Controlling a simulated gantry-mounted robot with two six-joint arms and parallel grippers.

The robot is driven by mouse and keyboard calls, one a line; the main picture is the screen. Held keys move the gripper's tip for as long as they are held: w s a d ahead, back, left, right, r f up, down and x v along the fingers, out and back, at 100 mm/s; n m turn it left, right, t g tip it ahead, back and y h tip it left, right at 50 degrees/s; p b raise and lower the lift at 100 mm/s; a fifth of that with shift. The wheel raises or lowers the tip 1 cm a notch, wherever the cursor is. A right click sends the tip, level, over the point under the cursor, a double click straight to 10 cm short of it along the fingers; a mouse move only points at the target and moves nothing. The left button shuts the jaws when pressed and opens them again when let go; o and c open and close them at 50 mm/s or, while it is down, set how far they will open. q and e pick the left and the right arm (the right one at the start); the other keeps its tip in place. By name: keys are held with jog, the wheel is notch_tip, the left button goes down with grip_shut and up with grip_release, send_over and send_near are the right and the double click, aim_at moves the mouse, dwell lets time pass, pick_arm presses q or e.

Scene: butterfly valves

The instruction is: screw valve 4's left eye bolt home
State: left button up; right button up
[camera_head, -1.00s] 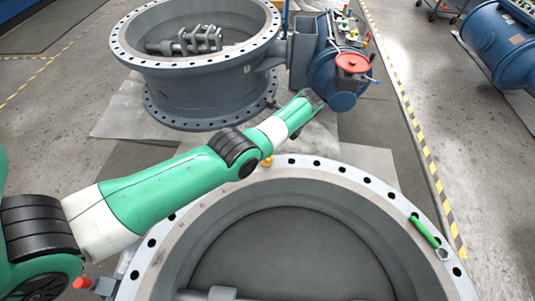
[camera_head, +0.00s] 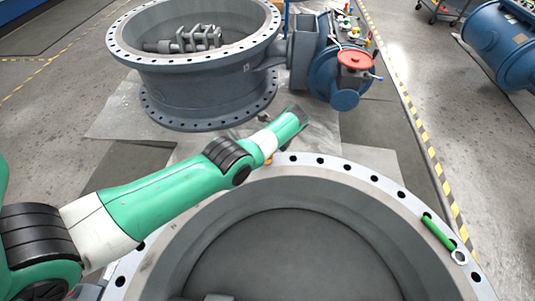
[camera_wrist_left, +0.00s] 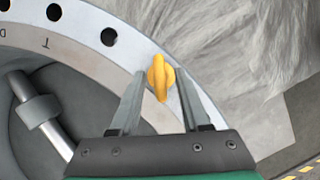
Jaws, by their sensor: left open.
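A yellow eye bolt (camera_wrist_left: 160,78) shows in the left wrist view at the outer edge of the pale flange. My left gripper (camera_wrist_left: 158,66) is open, with one finger on each side of the bolt's eye and gaps showing. Whether the bolt is seated is hidden. In the head view, a small orange-yellow piece (camera_head: 269,159) shows at the far rim of the near valve (camera_head: 325,166), partly behind my left wrist. My left arm crosses from the left; its fingers are not clear there. My right gripper is not in view.
Another grey valve (camera_head: 205,85) stands behind, with a blue actuator and red handwheel (camera_head: 355,60).

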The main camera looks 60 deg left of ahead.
pick_arm(q)
grip_shut()
jog(key=shift+r, duration=0.1)
dwell(0.3)
